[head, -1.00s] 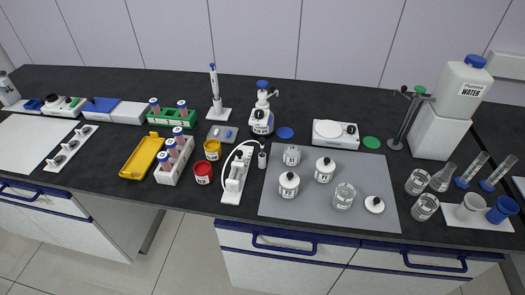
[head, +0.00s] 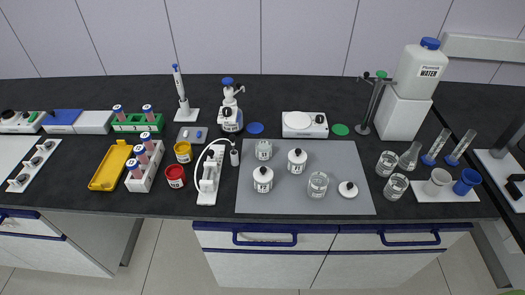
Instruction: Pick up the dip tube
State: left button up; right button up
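No part is plainly marked as the dip tube. The likeliest match is the small pale cylinder (head: 234,154) at the end of a thin white hose. The hose arches over from a white pump-like device (head: 208,178) standing left of the grey mat. The cylinder seems to stand upright beside the device, on the dark bench; its lower end is too small to make out. Neither of my grippers is in view.
Left of the device stand a red jar (head: 176,176), a yellow jar (head: 183,152) and a tube rack (head: 143,181). A white water container (head: 417,75) stands at right.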

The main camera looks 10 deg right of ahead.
aim_at(232, 138)
jog(key=l+z, duration=0.15)
jog(key=l, duration=1.15)
